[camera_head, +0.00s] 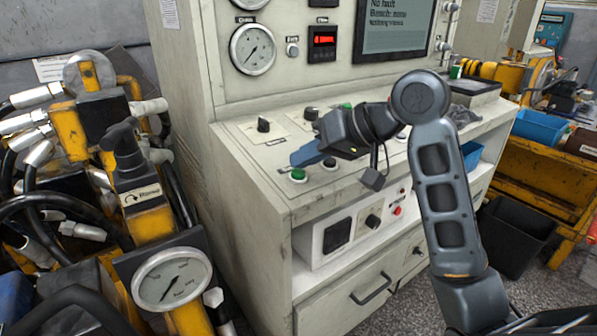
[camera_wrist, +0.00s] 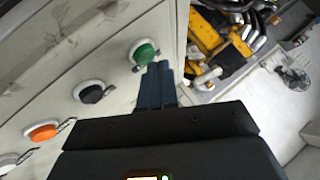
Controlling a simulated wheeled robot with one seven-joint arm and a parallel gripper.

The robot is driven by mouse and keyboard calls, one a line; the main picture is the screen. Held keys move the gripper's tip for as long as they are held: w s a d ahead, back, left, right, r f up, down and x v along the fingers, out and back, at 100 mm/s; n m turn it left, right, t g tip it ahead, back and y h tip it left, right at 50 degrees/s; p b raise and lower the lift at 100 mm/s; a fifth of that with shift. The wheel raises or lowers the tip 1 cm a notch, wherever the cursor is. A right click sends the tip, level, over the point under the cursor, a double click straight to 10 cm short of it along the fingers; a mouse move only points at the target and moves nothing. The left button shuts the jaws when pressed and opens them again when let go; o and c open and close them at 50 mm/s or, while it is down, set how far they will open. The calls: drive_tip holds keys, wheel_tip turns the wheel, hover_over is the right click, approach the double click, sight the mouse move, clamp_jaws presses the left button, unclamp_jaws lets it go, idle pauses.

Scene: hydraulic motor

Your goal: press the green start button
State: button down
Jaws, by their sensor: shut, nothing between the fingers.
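The green start button (camera_head: 298,175) sits in a pale ring at the left front of the sloping console panel. In the wrist view the green button (camera_wrist: 145,53) is just beyond and left of my fingertips. My gripper (camera_head: 298,160) is shut and empty, its blue fingers pressed together, held just above the panel by the button. In the wrist view my gripper (camera_wrist: 160,68) points toward the button; whether the tips touch it I cannot tell.
A black button (camera_wrist: 90,92) and an orange button (camera_wrist: 42,131) are in the same row. A black knob (camera_head: 263,125) stands behind my fingers. Hoses and yellow machinery with a gauge (camera_head: 172,279) crowd the left side of the cabinet.

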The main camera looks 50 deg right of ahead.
drive_tip(key=shift+f, duration=0.4)
idle(0.7)
drive_tip(key=shift+r, duration=0.1)
drive_tip(key=shift+s+r+p, duration=0.1)
drive_tip(key=shift+r+p, duration=0.65)
drive_tip(key=shift+p, duration=0.1)
drive_tip(key=r+p, duration=0.5)
drive_tip(key=shift+s+a, duration=0.1)
drive_tip(key=shift+s, duration=0.25)
drive_tip(key=shift+f, duration=0.1)
idle(0.7)
